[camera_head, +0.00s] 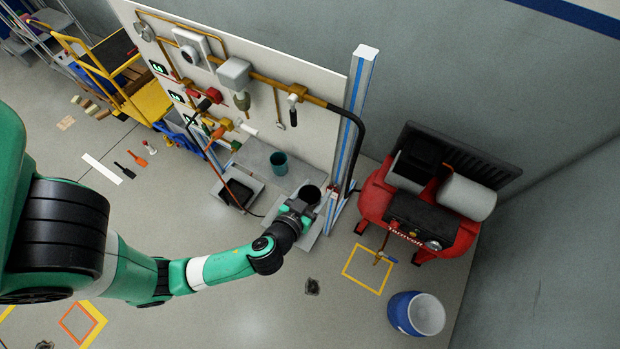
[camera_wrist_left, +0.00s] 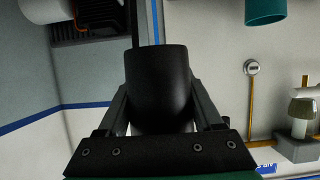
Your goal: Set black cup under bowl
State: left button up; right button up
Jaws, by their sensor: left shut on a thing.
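The black cup (camera_head: 311,192) is held by my left gripper (camera_head: 297,209) beside the blue-edged post and the panel's right end. In the left wrist view the black cup (camera_wrist_left: 158,82) fills the middle, with a finger of my left gripper (camera_wrist_left: 160,105) on each side. The cup's dark mouth faces up toward the head camera. A teal cup-like vessel (camera_head: 278,162) stands to its upper left on a grey ledge; part of it also shows in the left wrist view (camera_wrist_left: 264,10). I cannot make out which thing is the bowl. My right gripper is not in view.
The panel (camera_head: 315,115) with pipes and valves stands behind the cup, ending at the upright post (camera_head: 353,105). A grey ledge (camera_head: 251,155) runs along its foot. A red compressor (camera_head: 440,235) stands right. A blue bucket (camera_head: 405,314) is lower right. Floor in front is mostly clear.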

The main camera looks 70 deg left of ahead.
pick_arm(q)
jog(key=shift+w+a+f+b, duration=0.15)
jog(key=shift+a+f+b, duration=0.45)
jog(key=shift+f+b, duration=0.4)
jog(key=w+a+f, duration=0.1)
jog(key=a+f, duration=0.1)
jog(key=a, duration=0.1)
jog(key=w+a+f, duration=0.1)
jog(key=a+f, duration=0.1)
jog(key=a, duration=0.1)
jog(key=w+a+f, duration=0.1)
jog(key=a, duration=0.2)
jog(key=shift+w+a+f+b, duration=0.15)
jog(key=shift+a+f+b, duration=0.15)
jog(key=shift+f+b, duration=0.1)
jog(key=shift+w+a+f, duration=0.15)
jog(key=shift+a+f, duration=0.2)
jog(key=shift+f, duration=0.2)
jog(key=f+b, duration=0.2)
jog(key=f, duration=0.1)
jog(key=shift+w+a, duration=0.15)
jog(key=shift+a, duration=0.2)
jog(key=shift+f, duration=0.2)
jog(key=shift+r, duration=0.1)
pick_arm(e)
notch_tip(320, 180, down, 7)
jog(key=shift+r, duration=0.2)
